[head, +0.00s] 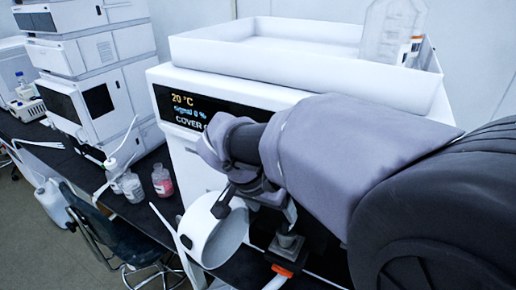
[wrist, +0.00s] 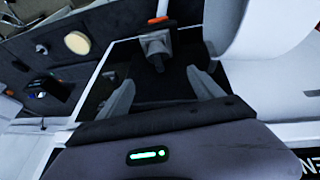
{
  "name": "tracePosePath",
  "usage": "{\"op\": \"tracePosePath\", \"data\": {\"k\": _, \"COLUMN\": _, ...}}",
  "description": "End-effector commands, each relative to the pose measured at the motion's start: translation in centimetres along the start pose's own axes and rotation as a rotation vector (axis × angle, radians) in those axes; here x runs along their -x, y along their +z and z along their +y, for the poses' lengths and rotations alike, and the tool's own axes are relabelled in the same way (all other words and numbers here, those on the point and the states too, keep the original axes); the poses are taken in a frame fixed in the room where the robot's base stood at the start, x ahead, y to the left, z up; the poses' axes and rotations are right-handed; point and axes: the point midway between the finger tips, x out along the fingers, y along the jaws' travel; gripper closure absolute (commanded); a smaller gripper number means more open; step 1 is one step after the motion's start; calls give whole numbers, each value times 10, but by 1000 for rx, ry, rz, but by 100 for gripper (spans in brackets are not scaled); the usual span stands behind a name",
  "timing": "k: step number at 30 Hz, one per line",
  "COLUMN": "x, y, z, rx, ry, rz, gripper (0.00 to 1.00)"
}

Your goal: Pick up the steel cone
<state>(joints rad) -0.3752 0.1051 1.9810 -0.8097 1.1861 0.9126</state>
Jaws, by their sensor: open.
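A grey metal piece that looks like the steel cone (head: 287,243) sits in the dark opening at the front of the white instrument, with an orange ring and a pale hose or rod below it. In the wrist view, the grey piece (wrist: 156,45) has a dark narrow end pointing toward my gripper and lies beyond the fingertips, roughly centred between them. My gripper (wrist: 160,82) is open with nothing between its fingers. In the head view, my gripper (head: 256,203) is just above the grey piece, partly hidden by my arm.
A white round cover (head: 212,232) hangs open close left of my gripper. The white instrument (head: 180,155) has a lit display and a white tray (head: 250,60) on top holding a clear bottle (head: 388,32). Bottles (head: 162,180) stand on the dark bench at left.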

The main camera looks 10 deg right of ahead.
Motion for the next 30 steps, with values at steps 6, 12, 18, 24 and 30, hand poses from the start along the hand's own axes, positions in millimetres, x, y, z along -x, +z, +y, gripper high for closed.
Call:
{"op": "tracePosePath", "data": {"k": 6, "x": -65, "y": 3, "z": 1, "rx": 0, "ry": 2, "rz": -3, "gripper": 24}}
{"op": "tracePosePath", "data": {"k": 12, "x": -90, "y": 2, "z": 2, "rx": -1, "ry": 0, "rz": -3, "gripper": 24}}
{"op": "tracePosePath", "data": {"k": 18, "x": -128, "y": 3, "z": 5, "rx": 0, "ry": 0, "rz": -3, "gripper": 24}}
{"op": "tracePosePath", "data": {"k": 24, "x": -132, "y": 2, "z": 5, "rx": 1, "ry": -3, "rz": -1, "gripper": 24}}
{"op": "tracePosePath", "data": {"k": 30, "x": -131, "y": 2, "z": 5, "rx": 1, "ry": -2, "rz": -1, "gripper": 50}}
